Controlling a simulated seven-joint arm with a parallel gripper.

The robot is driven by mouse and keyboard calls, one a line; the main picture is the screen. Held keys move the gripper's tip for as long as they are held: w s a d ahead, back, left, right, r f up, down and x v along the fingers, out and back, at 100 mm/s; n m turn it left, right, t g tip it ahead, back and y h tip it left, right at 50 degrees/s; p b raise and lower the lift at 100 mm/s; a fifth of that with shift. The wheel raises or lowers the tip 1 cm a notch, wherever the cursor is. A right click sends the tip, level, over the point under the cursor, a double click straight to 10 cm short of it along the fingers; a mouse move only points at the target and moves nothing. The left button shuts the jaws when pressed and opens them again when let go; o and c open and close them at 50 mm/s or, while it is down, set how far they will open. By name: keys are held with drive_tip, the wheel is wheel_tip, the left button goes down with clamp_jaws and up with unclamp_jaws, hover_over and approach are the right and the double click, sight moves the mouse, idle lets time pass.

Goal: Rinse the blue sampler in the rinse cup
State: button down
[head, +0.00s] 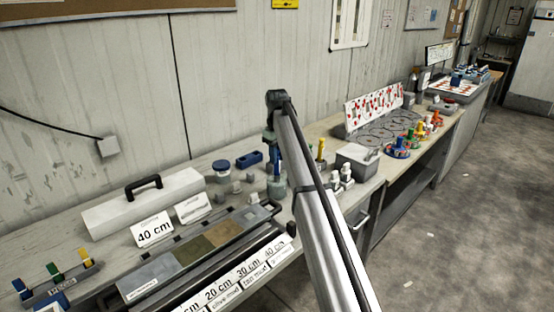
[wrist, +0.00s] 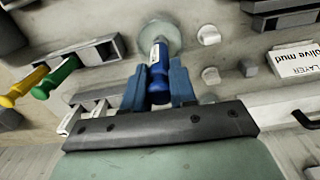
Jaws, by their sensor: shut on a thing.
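The blue sampler (wrist: 159,72) has a blue handle and a white label. My gripper (wrist: 158,88) is shut on it, with one blue finger on each side. In the head view my gripper (head: 272,142) is low over the bench, with the sampler pointing down below it. The rinse cup (head: 277,189) is a round grey-green vessel directly under it. In the wrist view the cup (wrist: 172,31) is a pale round shape at the sampler's far end. The sampler's lower end lines up with the cup's mouth; how deep it sits is hidden.
A blue-lidded jar (head: 221,166) and small grey blocks stand left of the cup. The mud-layer tray (head: 195,250) is in front. White bottles (head: 346,173) stand to the right.

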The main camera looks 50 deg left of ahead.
drive_tip(key=shift+r, duration=3.1)
